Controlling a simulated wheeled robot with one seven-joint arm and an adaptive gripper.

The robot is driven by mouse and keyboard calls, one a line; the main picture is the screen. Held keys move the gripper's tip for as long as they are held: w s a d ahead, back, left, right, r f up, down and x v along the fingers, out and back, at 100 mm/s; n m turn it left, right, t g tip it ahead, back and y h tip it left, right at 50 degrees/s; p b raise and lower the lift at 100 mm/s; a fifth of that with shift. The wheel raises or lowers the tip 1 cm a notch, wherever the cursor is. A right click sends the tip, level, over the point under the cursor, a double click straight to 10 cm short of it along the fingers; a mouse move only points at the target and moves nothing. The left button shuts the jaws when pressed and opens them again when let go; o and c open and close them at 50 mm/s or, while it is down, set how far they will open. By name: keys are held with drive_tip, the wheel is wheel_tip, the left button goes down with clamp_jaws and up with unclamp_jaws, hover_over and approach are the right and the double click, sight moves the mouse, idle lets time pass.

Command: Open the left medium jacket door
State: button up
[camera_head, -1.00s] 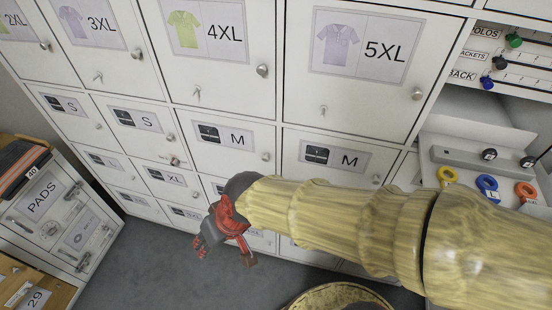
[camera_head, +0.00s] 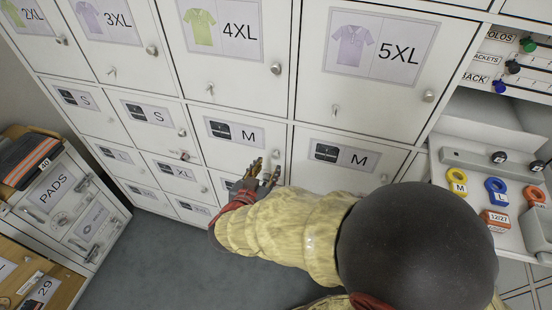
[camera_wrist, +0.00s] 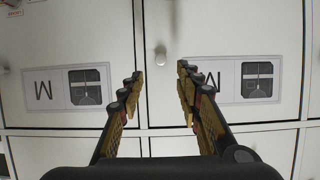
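The left M jacket door (camera_head: 222,158) is shut, with a dark jacket icon and M on its label (camera_head: 235,133) and a round knob (camera_head: 277,153) near its right edge. My gripper (camera_head: 266,168) is in front of the lower right part of this door, close below the knob in the picture. The wrist view sees the doors upside down. There my gripper (camera_wrist: 160,73) is open and empty, and the knob (camera_wrist: 160,55) shows between and just beyond the fingertips, apparently untouched. The left M door's label (camera_wrist: 243,82) is to the right there, partly behind a finger.
The right M door (camera_head: 305,170) is shut beside it, with its own knob (camera_head: 383,179). Shut shirt doors such as 4XL (camera_head: 240,70) and 5XL (camera_head: 385,105) are above. A shelf with coloured tags (camera_head: 458,181) is at right. A PADS cabinet (camera_head: 60,195) stands at left.

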sight(275, 156)
drive_tip(key=b+x, duration=0.3)
drive_tip(key=x, duration=0.4)
drive_tip(key=shift+w+f, duration=0.2)
drive_tip(key=shift+w, duration=0.05)
clamp_jaws()
idle(0.3)
idle(0.4)
